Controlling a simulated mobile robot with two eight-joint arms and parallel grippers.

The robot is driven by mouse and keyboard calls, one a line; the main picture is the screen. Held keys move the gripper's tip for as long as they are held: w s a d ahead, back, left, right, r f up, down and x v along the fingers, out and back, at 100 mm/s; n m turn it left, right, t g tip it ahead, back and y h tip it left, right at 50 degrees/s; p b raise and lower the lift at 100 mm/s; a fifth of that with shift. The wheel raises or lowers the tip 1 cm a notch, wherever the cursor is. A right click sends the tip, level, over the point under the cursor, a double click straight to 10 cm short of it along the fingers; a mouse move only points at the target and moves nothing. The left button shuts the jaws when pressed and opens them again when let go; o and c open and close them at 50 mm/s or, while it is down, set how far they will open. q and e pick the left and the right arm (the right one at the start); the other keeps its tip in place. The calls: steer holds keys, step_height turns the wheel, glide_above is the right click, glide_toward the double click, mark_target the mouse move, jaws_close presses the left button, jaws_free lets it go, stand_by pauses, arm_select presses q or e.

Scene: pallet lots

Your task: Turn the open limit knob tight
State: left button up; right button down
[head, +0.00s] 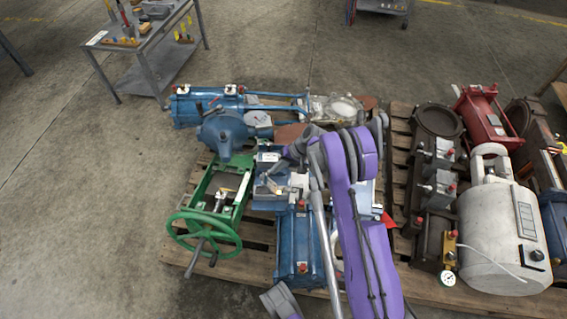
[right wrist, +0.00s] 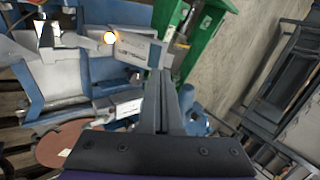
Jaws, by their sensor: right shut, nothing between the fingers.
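My right gripper (head: 274,169) reaches down over the blue actuator unit in the middle of the pallet. In the right wrist view the fingers of this gripper (right wrist: 159,75) are together with nothing between them. Their tips are close to a grey box with a label (right wrist: 142,48); I cannot tell whether they touch it. I cannot tell which part is the open limit knob. My left gripper is out of view.
A green frame with a handwheel (head: 205,232) stands left of the gripper. Blue cylinders (head: 300,245) lie in front. A white tank (head: 500,230) and dark valve bodies stand at right. The concrete floor (head: 80,220) at left is clear.

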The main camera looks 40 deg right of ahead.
mark_target(261, 177)
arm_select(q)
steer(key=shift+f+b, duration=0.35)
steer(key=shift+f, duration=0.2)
arm_select(e)
steer(key=shift+w+a+f, duration=0.55)
steer(key=shift+a+f, duration=0.1)
steer(key=shift+a, duration=0.1)
steer(key=shift+w+a+f, duration=0.5)
steer(key=shift+a+f, duration=0.15)
steer(key=shift+a, duration=0.05)
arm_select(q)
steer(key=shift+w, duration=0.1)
arm_select(e)
steer(key=shift+w+a, duration=0.1)
steer(key=shift+a, duration=0.05)
